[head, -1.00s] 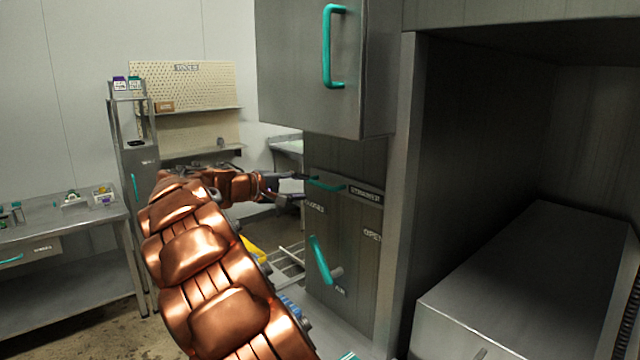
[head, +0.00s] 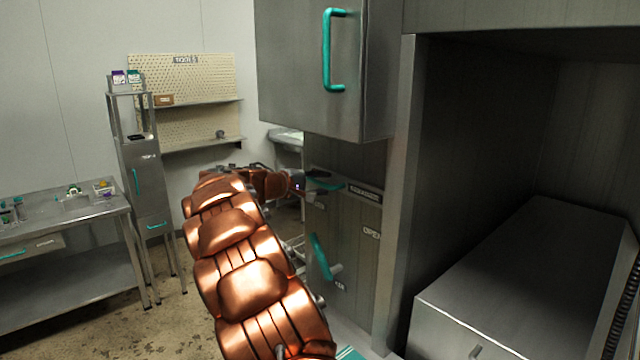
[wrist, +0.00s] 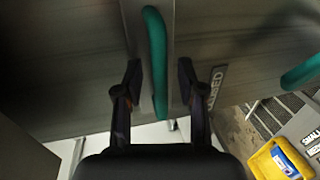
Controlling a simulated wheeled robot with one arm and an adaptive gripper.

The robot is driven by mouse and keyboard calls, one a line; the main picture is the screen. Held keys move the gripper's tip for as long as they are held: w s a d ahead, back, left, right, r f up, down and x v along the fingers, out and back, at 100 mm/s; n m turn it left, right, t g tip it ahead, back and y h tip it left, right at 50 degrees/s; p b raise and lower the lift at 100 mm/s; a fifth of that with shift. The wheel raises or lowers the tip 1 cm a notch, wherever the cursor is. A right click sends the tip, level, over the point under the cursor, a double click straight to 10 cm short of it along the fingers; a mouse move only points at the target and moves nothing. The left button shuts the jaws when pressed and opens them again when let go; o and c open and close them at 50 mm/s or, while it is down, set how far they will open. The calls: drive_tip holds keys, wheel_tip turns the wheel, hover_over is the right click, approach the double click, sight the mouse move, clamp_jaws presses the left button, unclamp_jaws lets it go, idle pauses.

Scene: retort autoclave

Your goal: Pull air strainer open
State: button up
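The strainer's teal handle (head: 325,184) is on the upper front of the grey panel, beside the strainer label (head: 365,192). In the wrist view the handle (wrist: 156,60) runs between the two black fingers. My gripper (wrist: 160,80) is open, with one fingertip on each side of the handle and visible gaps to it. In the head view my gripper (head: 312,180) is at the handle, partly hidden by my arm. The strainer front looks flush with the panel in the head view.
A teal lever (head: 320,257) sits lower on the same panel, close to my arm. A large cabinet door with a teal handle (head: 328,50) overhangs above. A yellow object (wrist: 280,160) is at the wrist view's lower right. Open floor (head: 180,320) lies left of my arm.

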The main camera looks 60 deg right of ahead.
clamp_jaws()
idle(0.6)
